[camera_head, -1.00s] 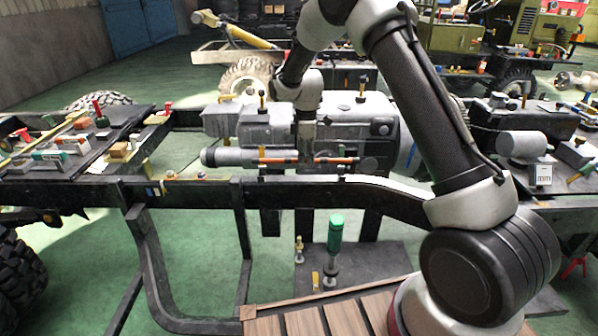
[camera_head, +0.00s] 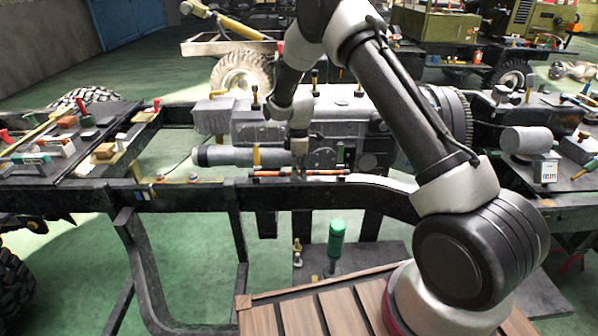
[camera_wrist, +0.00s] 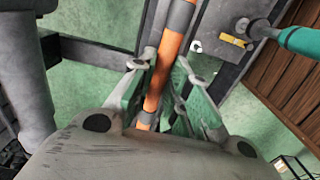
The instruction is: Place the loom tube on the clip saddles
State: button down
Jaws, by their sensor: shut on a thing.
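The loom tube (camera_head: 318,173) is a thin orange rod with dark and grey bands. It lies level from left to right along the top of the near chassis rail. My gripper (camera_head: 300,174) comes down from above and is shut around its middle. In the wrist view the tube (camera_wrist: 166,72) runs between the two green-padded fingers of my gripper (camera_wrist: 160,95). A yellow post (camera_head: 257,158) and a green post (camera_head: 340,155) stand by the tube's ends. I cannot make out the clip saddles or whether the tube touches them.
The dark near rail (camera_head: 210,192) runs across below the tube. A grey engine (camera_head: 345,115) with a cylinder (camera_head: 222,156) stands just behind. A green-handled tool (camera_head: 337,240) stands upright in front, above a wooden slatted deck (camera_head: 300,315).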

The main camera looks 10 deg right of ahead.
jog(key=shift+f, duration=0.35)
jog(key=c, duration=1.4)
grip_release()
jog(key=shift+f, duration=0.1)
jog(key=shift+o, duration=0.2)
notch_tip(320, 180, up, 12)
jog(key=shift+r, duration=0.2)
